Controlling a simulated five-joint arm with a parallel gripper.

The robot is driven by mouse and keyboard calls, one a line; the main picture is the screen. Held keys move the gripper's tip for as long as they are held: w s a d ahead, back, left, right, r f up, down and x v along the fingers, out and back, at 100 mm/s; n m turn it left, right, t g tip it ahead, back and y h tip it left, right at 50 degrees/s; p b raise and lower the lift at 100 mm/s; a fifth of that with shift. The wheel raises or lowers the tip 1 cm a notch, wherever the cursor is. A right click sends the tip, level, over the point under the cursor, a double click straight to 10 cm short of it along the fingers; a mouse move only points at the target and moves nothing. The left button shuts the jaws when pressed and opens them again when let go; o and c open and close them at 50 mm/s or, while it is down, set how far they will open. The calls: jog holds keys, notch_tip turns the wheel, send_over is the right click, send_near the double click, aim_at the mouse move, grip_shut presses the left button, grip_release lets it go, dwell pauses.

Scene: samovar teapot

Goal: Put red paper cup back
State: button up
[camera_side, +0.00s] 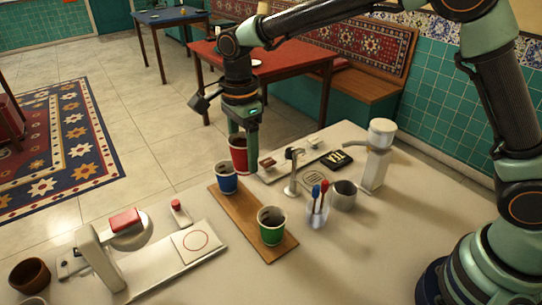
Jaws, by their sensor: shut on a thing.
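The red paper cup (238,158) is upright at the far end of the wooden board (228,204). My gripper (243,137) is directly above it, pointing down, with its fingers shut on the cup's rim area. The fingers partly hide the cup. The blue paper cup (226,182) stands just in front of the red cup and hides its lower left side. The green paper cup (271,231) stands near the front end of the board. I cannot tell whether the red cup's base touches the board.
A small tap on a post (293,170) and a glass holding red and blue utensils (317,212) stand right of the board. A grey mug (344,194) and a white dispenser (376,155) are farther right. A white machine with a red top (125,221) is at left.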

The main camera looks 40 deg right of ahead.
notch_tip(320, 180, down, 13)
jog(key=shift+f, duration=0.2)
dwell(0.3)
jog(key=shift+f, duration=0.1)
jog(key=o, duration=0.8)
